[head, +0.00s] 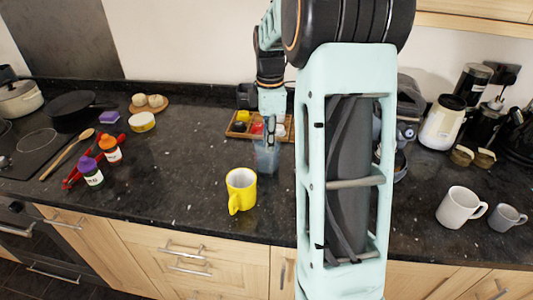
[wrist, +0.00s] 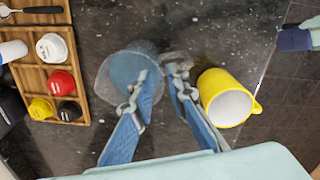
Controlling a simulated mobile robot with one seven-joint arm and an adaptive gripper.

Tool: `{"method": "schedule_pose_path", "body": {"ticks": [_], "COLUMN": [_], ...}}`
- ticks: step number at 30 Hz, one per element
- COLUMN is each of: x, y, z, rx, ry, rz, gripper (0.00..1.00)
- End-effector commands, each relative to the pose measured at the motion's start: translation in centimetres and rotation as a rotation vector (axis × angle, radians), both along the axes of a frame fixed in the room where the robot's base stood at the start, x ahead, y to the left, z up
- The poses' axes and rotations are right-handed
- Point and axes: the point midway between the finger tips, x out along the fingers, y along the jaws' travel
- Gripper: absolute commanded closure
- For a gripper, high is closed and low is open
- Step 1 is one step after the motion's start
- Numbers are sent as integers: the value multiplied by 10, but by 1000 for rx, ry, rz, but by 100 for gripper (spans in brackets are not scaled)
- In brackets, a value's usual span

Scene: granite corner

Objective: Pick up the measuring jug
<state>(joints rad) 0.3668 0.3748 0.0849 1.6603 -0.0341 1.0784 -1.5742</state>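The measuring jug (head: 266,160) looks like a translucent bluish cup standing on the dark counter in front of a wooden tray. In the wrist view the jug (wrist: 118,66) is seen from above, just left of centre. My gripper (wrist: 160,80) is open with its two blue fingers apart. The left finger overlaps the jug's right side, and the right finger is outside it, between the jug and a yellow mug. I cannot tell whether a finger touches the wall. In the head view my gripper (head: 270,128) is above the jug and partly hides it.
The yellow mug (head: 241,190) stands close by, near the counter's front edge; it is right of my fingers in the wrist view (wrist: 226,98). The wooden tray (wrist: 42,96) holds several small jars. White and grey mugs (head: 459,207) stand at the right.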

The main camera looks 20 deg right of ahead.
Motion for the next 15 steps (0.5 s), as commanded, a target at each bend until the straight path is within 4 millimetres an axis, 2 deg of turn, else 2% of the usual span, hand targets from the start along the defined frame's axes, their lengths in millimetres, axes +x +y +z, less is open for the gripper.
{"method": "schedule_pose_path", "body": {"ticks": [7, 15], "x": [0, 1], "y": [1, 1], "z": [-21, -58], "rx": [0, -1], "ry": [1, 0], "rz": [-1, -2], "gripper": [85, 85]}}
